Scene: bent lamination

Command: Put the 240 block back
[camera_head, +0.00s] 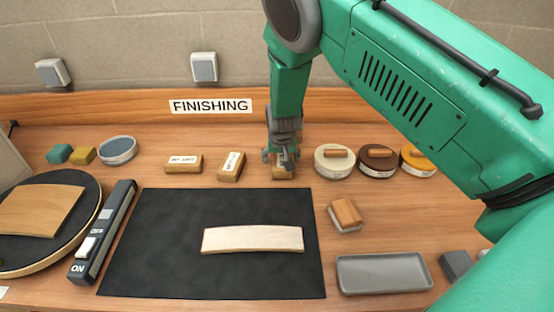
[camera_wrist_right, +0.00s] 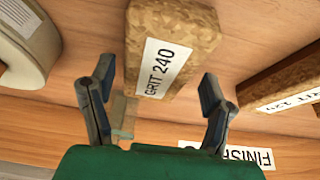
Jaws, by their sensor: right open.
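The 240 block (camera_head: 283,174) is a cork-like brown block with a white label reading GRIT 240. It rests on the bench at the back, right of the other labelled blocks, partly hidden by my gripper in the head view. In the right wrist view the 240 block (camera_wrist_right: 170,45) lies ahead of and between the spread fingers, with a gap on both sides. My right gripper (camera_head: 281,158) is open, pointing down at the block; its fingers also show in the wrist view (camera_wrist_right: 156,78). My left gripper is not in view.
Two similar labelled blocks (camera_head: 231,166) (camera_head: 184,164) stand to the left. Several round tins (camera_head: 334,162) stand close on the right. A pale curved piece (camera_head: 253,239) lies on the black mat (camera_head: 165,245). A wood-topped block (camera_head: 345,215) and grey tray (camera_head: 383,273) are at right.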

